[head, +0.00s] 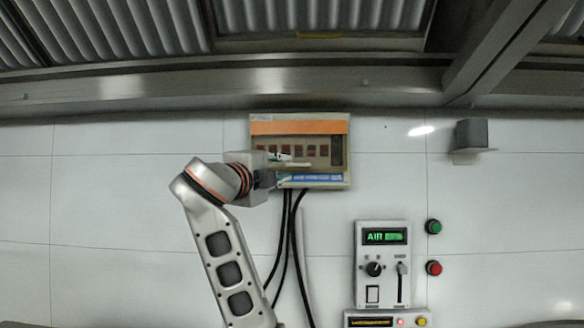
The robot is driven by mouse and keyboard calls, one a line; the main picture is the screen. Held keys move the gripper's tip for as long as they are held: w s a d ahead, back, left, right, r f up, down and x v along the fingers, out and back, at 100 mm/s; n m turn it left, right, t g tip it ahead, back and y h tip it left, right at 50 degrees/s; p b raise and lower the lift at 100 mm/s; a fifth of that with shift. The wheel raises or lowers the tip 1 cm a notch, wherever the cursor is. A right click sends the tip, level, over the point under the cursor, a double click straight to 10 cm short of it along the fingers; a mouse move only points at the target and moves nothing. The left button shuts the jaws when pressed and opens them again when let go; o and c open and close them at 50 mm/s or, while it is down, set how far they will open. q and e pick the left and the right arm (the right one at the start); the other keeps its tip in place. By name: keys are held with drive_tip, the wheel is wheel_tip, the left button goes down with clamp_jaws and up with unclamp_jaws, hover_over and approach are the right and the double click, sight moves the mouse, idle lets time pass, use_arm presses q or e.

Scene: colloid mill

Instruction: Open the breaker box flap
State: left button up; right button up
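The breaker box (342,180) is a beige box on the white wall, in the upper middle of the head view. It has an orange band (298,127) across its top and a row of reddish-brown breakers behind a brownish, tinted-looking front, which seems to be the flap (327,140). I cannot tell for sure whether the flap is closed or partly raised. A blue and white strip runs along the lower front. My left gripper (288,166) is at the lower left front of the box and covers part of it. Its fingers are too small to read, and contact is unclear. My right gripper is not in view.
Black cables (284,235) hang from the box's underside, close to my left arm. A control panel (383,265) with a green display is lower right, beside a green button (433,227) and a red button (434,268). A grey wall fixture (471,136) is at right.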

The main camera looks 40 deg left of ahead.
sight(296, 166)
use_arm(q)
drive_tip(key=p+x, duration=0.1)
drive_tip(key=x, duration=0.5)
drive_tip(key=shift+w, duration=0.45)
drive_tip(key=shift+c, duration=0.4)
clamp_jaws()
